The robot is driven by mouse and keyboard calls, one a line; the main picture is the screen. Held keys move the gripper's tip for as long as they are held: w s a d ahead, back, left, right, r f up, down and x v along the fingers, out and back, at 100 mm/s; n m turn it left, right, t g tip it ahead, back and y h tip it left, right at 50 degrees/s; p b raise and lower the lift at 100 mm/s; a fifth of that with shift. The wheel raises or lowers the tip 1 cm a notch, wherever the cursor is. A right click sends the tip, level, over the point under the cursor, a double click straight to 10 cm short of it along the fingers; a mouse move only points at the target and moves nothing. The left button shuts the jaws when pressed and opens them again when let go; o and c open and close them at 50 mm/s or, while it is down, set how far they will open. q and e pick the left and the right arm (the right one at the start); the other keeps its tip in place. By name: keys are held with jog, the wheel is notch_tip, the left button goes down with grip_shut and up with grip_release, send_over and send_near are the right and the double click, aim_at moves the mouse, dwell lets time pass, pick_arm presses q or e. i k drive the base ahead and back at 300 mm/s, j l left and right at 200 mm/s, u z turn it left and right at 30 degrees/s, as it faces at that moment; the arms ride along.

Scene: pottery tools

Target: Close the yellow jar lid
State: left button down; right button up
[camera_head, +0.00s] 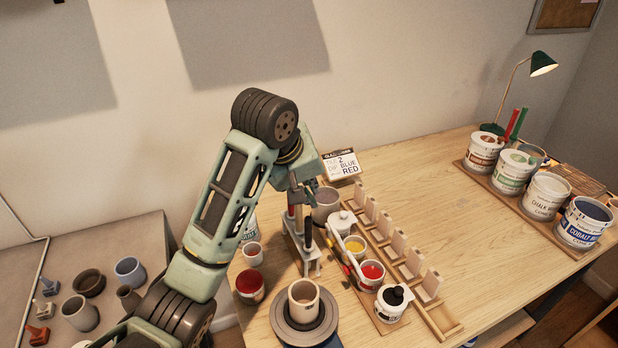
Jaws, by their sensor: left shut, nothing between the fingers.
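The yellow jar (355,246) is a small white pot standing open, with yellow glaze showing inside. It stands in a row of small jars on a wooden board at the table's middle. I cannot clearly make out a lid for it. My left gripper (308,238) hangs down from the wrist, left of the yellow jar and apart from it. It is shut and empty, and overlaps a small tool rack (312,268) in the picture. My right gripper is not in view.
A white lidded jar (342,221), an open red jar (372,273) and a black-lidded jar (393,301) share the row. A cup (304,300) sits on a wheel in front. Wooden blocks (398,243) stand to the right. The table beyond them is clear up to large buckets (547,195).

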aim_at(334, 241)
jog(key=k, duration=1.5)
